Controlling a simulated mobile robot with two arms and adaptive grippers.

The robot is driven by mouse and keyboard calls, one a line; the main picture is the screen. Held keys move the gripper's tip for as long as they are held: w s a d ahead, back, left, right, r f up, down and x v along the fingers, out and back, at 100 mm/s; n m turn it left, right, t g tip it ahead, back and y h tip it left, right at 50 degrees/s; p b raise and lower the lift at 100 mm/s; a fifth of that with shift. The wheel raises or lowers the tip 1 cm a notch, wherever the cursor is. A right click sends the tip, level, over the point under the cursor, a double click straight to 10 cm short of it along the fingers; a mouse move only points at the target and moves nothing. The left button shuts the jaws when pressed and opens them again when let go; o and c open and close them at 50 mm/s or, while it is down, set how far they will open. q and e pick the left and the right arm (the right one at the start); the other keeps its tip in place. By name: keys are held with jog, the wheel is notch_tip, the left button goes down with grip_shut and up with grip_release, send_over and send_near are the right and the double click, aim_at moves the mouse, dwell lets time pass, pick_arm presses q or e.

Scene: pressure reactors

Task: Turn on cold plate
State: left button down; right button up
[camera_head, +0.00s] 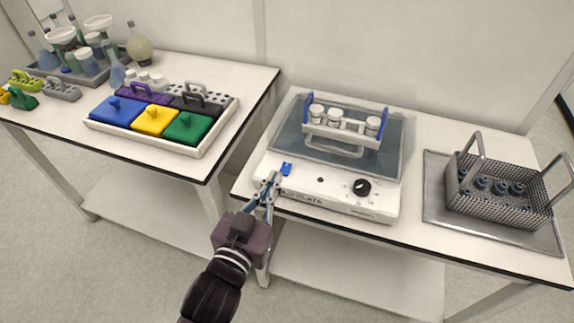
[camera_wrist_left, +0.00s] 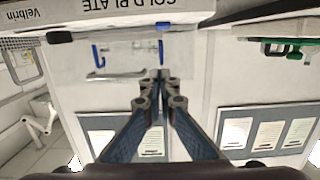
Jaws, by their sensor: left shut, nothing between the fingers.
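The cold plate (camera_head: 330,192) is a white box with a grey top, standing on the right table. A blue switch (camera_head: 286,169) sits at the left of its front panel, and a black knob (camera_head: 362,187) is further right. My left gripper (camera_head: 270,182) is shut and empty, with its fingertips close to the front left of the panel, just below and left of the switch. I cannot tell whether they touch it. In the left wrist view its fingers (camera_wrist_left: 160,85) are together, and the cold plate's lettered front (camera_wrist_left: 150,12) shows upside down at the top. My right gripper is not in view.
A rack of white-capped vials (camera_head: 340,124) stands on the cold plate. A wire basket (camera_head: 497,190) on a metal tray (camera_head: 433,200) is to the right. The left table holds a tray (camera_head: 200,149) of coloured blocks and glassware (camera_head: 138,48). A gap separates the tables.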

pick_arm(q)
jog(key=p, duration=0.1)
send_over(287, 173)
jog(key=shift+f, duration=0.3)
notch_tip(287, 173, down, 3)
jog(key=shift+f, duration=0.1)
jog(key=shift+w+f, duration=0.1)
jog(key=shift+f, duration=0.45)
